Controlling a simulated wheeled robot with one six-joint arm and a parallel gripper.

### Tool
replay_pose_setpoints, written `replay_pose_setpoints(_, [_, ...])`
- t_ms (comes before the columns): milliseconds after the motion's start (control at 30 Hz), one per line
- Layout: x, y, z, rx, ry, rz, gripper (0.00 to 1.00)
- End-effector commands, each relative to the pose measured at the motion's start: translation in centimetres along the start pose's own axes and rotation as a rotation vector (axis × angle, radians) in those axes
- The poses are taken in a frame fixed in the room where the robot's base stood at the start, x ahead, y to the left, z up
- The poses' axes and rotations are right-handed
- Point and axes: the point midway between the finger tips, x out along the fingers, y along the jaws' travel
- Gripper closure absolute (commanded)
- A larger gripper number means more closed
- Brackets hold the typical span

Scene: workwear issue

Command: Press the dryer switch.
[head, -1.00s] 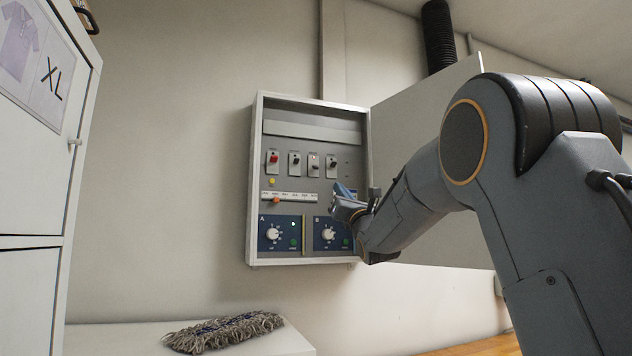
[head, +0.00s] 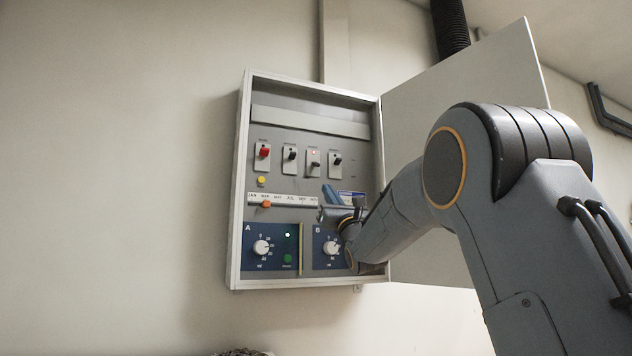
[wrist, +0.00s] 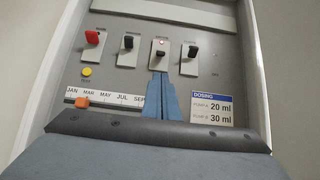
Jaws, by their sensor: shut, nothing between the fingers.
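An open grey control box (head: 240,180) on the wall holds a row of toggle switches. From left to right they are a red-levered switch (head: 263,153), a black one (head: 290,155), a third with a small lit lamp above it (head: 313,163) and a black one at the right (head: 336,160). Their labels are too small to read, so I cannot tell which is the dryer switch. My gripper (head: 329,192) is shut and empty, in front of the panel below the switches. In the wrist view its blue fingers (wrist: 160,80) point up at the third switch (wrist: 160,56); contact cannot be told.
A yellow button (head: 261,181) and a month strip with an orange slider (head: 267,204) lie below the switches. Dials A (head: 261,247) and B (head: 330,247) sit at the bottom. The open door (head: 470,90) stands at the right, behind my arm. The wall at left is clear.

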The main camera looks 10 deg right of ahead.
Motion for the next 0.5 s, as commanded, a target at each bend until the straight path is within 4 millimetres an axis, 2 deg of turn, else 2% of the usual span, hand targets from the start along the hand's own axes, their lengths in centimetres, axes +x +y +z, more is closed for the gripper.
replay_pose_setpoints(333, [0.1, 0.0, 0.0, 0.001, 0.0, 0.0, 1.0])
replay_pose_setpoints(500, [1.3, 0.0, 0.1, 0.001, 0.001, 0.0, 1.0])
